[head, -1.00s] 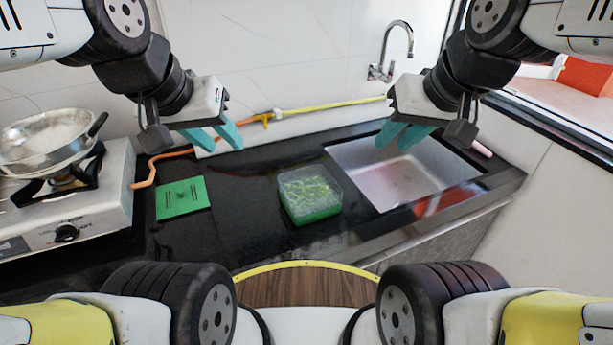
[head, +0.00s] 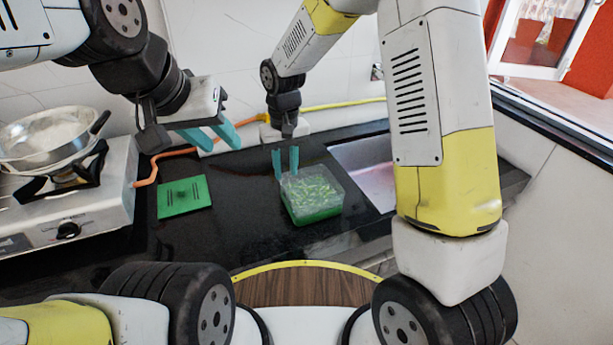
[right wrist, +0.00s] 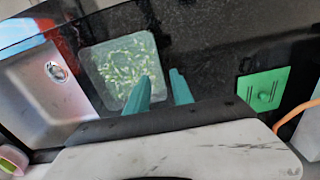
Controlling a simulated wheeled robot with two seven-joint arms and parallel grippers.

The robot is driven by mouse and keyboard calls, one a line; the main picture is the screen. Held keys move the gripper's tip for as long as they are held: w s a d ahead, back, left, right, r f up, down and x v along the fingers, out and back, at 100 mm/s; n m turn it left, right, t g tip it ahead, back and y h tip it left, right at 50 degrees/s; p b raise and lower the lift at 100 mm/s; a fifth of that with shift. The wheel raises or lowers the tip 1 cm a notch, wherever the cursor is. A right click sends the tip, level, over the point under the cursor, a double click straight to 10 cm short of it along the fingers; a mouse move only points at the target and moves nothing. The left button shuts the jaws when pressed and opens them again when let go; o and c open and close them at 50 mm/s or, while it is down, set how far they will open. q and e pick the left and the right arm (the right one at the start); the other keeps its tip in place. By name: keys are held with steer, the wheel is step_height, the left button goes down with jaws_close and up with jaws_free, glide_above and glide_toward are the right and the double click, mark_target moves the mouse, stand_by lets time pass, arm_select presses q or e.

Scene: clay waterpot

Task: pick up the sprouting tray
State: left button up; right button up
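The sprouting tray (head: 312,212), a clear box with a green base and pale sprouts, sits on the black counter. It also shows in the right wrist view (right wrist: 107,62). My right gripper (head: 285,172) points down at the tray's back left corner, its two teal fingers apart and empty. In the right wrist view, one finger of the right gripper (right wrist: 158,87) overlaps the tray's side and the other is just outside it. I cannot tell whether they touch. My left gripper (head: 222,139) is open and empty above the counter's back left, away from the tray.
A stove (head: 70,222) with a metal pan (head: 45,140) stands at the far left. The sink (head: 365,165) is right of the tray, partly hidden by my arm. An orange and yellow hose runs along the back.

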steer(key=f, duration=0.9)
steer(key=shift+w+a, duration=0.2)
steer(key=shift+w, duration=0.15)
jaws_close()
stand_by(1.0)
